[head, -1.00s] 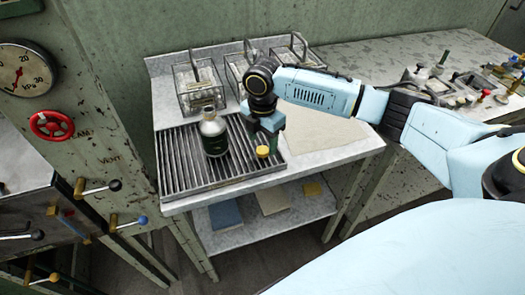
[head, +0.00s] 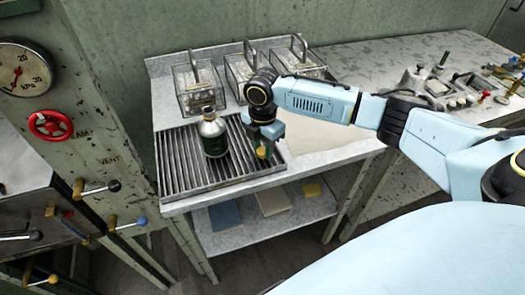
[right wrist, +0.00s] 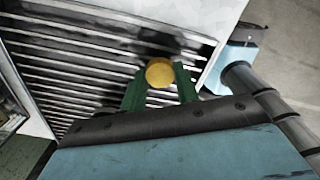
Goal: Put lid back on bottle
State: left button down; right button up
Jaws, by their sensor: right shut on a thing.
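The bottle (head: 214,138), dark with a pale shoulder and an open-looking neck, stands upright on the ribbed drain tray (head: 180,172). The round yellow lid (head: 261,153) is right of the bottle, near the tray's right end. My right gripper (head: 265,148) is shut on the lid, its green fingers pointing down and partly covering it. In the right wrist view the lid (right wrist: 159,73) sits between the two green fingertips, over the tray's slats. I cannot tell whether the lid touches the tray. The bottle is not clearly seen in the wrist view. My left gripper is not in view.
Several wire-handled glass baskets (head: 197,90) stand behind the tray. A pale sheet (head: 315,133) lies on the bench to the right. A lower shelf (head: 245,232) holds folded cloths. A red valve wheel (head: 50,125) and levers are at the left.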

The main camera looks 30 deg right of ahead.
aim_at(259, 153)
jog(key=shift+r, duration=0.1)
notch_tip(259, 153, up, 10)
jog(key=p, duration=0.1)
dwell(0.4)
jog(key=s+a+r+m, duration=0.2)
jog(key=a+m, duration=0.2)
jog(key=m, duration=0.6)
jog(key=s+a+r+m, duration=0.2)
jog(key=a+m, duration=0.3)
jog(key=m, duration=0.5)
jog(key=shift+s+a+m, duration=0.2)
jog(key=shift+s+m, duration=0.2)
jog(key=shift+s, duration=0.3)
